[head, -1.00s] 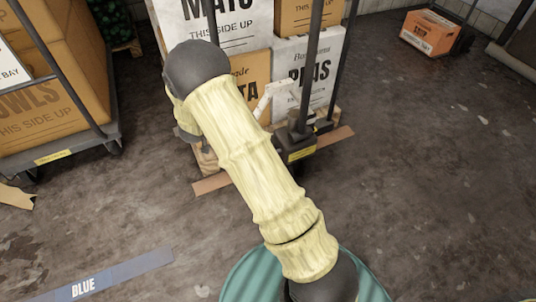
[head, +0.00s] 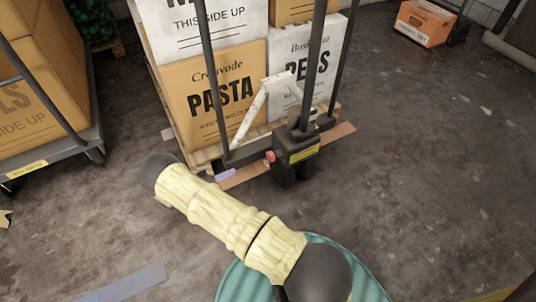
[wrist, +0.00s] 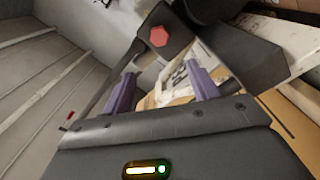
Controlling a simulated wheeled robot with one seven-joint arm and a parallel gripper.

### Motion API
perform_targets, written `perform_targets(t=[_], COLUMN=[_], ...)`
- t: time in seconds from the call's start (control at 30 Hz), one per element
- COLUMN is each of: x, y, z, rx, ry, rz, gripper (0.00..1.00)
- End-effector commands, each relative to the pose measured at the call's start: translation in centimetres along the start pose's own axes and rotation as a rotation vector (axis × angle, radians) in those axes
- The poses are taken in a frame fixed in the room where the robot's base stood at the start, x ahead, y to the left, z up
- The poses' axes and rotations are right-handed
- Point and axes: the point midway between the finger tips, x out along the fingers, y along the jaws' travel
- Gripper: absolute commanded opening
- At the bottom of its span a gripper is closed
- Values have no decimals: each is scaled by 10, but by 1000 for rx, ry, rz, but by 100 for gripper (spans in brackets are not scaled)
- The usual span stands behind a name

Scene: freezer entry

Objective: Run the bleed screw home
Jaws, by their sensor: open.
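The bleed screw appears as a red hexagonal head (wrist: 158,36) on a dark block of the pallet jack in the wrist view. It also shows as a small red spot (head: 269,156) on the left side of the pallet jack's black housing (head: 297,150) in the head view. My gripper (wrist: 160,72) is open, with its two purple fingers apart and nothing between them. The screw head lies beyond the fingertips, in line with the gap and apart from them. In the head view a purple finger (head: 225,174) shows left of the screw.
A pallet loaded with cartons, including a PASTA carton (head: 212,98), stands behind the jack. Dark upright bars (head: 212,70) rise close to the screw. A loaded cart (head: 55,155) is at left. An orange box (head: 425,23) is far right. The floor at right is clear.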

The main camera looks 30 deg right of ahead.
Motion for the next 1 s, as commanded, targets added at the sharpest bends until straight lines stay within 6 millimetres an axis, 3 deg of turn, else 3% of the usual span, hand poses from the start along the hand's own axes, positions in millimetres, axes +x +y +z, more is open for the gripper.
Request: perform_targets(t=[0.37, 1.0], x=[15, 124], y=[-1, -3], z=[-1, 1], rx=[2, 4], ry=[0, -2], rz=[0, 0], gripper=[59, 59])
